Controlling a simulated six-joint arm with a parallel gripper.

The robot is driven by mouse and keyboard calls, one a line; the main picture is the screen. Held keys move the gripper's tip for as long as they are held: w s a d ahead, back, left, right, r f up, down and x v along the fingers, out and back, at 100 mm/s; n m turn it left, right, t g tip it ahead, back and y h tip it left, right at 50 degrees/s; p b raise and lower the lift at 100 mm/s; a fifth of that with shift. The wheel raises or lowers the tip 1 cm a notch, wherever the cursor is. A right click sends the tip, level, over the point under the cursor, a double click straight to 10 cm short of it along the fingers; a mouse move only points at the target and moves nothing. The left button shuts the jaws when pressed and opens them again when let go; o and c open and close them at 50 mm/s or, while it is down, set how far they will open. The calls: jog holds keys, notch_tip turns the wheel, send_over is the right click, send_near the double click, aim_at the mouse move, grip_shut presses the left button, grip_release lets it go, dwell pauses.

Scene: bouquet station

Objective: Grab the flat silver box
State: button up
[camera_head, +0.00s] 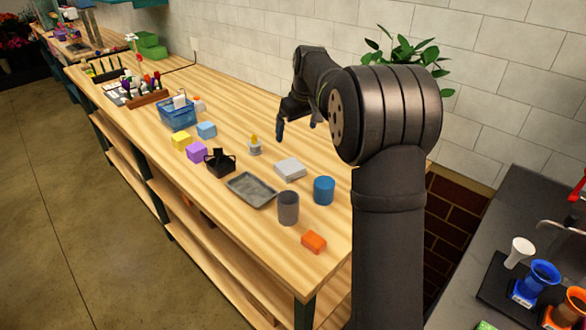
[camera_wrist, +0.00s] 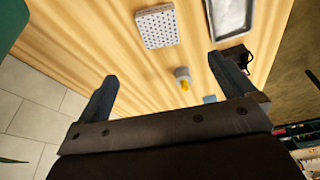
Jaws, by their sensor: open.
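The flat silver box (camera_head: 290,169) lies on the wooden table in the head view, right of the grey tray and left of the blue cylinder. In the wrist view the box (camera_wrist: 157,27) shows a top with a grid of small dark dots, near the upper edge. My gripper (camera_head: 297,124) is above the table, behind the box in the head view. In the wrist view my gripper (camera_wrist: 165,80) is open, with nothing between its fingers. The box lies beyond the fingertips, apart from them.
A small grey pot with a yellow top (camera_head: 255,146) stands near the box. Close by are a grey tray (camera_head: 251,190), a blue cylinder (camera_head: 324,190), a grey cylinder (camera_head: 288,208), an orange block (camera_head: 313,242) and a black caddy (camera_head: 219,162). The white wall (camera_head: 240,50) runs behind.

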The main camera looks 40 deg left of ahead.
aim_at(290, 166)
jog(key=x, duration=1.7)
jog(key=shift+w+a+f, duration=0.15)
jog(key=shift+f, duration=0.15)
jog(key=c, duration=1.2)
jog(key=shift+o, duration=0.2)
jog(key=shift+r, duration=0.1)
